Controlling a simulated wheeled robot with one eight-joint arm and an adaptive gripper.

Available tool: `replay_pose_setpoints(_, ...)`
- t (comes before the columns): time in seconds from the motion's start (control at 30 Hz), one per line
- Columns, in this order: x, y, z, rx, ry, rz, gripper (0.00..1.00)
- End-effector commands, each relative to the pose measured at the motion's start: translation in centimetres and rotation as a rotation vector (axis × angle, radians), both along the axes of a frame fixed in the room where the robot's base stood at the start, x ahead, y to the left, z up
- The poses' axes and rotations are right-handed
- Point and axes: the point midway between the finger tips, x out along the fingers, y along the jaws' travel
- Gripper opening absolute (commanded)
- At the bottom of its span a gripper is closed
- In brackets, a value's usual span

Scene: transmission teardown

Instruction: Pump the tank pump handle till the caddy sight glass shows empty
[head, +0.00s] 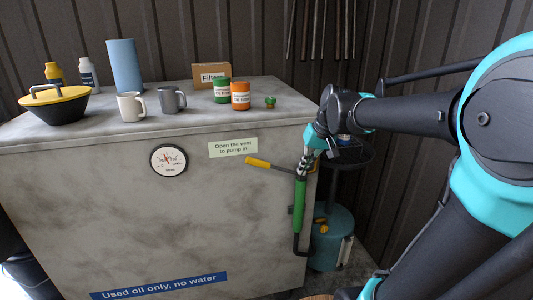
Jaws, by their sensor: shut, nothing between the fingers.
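The tank (90,210) is a large grey box with a mottled front. At its right front corner stands a green pump body (299,205) with a dark pipe at its foot. The pump handle is a dark lever with a yellow grip (258,162), pointing left and slightly up. My gripper (305,168) is shut and empty at the top of the pump, right of the yellow grip and apart from it. Whether it touches the pump top I cannot tell. The teal caddy (330,250) stands on the floor behind, right of the tank. Its sight glass cannot be read from here.
The tank top holds a yellow-lidded black pan (56,103), bottles, a blue roll (124,66), two mugs, two cans (240,96), a Filters box (211,74) and a small green knob (270,102). A round gauge (169,160) is on the front. Ribbed walls stand behind.

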Motion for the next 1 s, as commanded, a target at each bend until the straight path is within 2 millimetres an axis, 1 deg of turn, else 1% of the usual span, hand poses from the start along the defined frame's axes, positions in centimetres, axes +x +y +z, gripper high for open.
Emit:
replay_pose_setpoints(0.03,1.1,1.1,2.2,0.021,0.012,0.019,0.0)
replay_pose_setpoints(0.1,2.0,2.5,5.0,0.05,0.03,0.044,0.0)
replay_pose_setpoints(0.2,3.0,4.3,8.5,0.089,0.051,0.077,0.0)
replay_pose_setpoints(0.3,3.6,5.8,11.4,0.119,0.068,0.104,0.0)
replay_pose_setpoints(0.4,3.8,6.7,13.3,0.139,0.08,0.121,0.0)
replay_pose_setpoints(0.5,4.0,7.2,14.3,0.15,0.086,0.131,0.0)
replay_pose_setpoints(0.6,4.0,7.3,14.7,0.154,0.089,0.135,0.0)
replay_pose_setpoints(0.87,4.0,7.4,14.7,0.154,0.088,0.134,0.0)
replay_pose_setpoints(1.0,4.0,7.6,14.2,0.154,0.088,0.135,0.0)
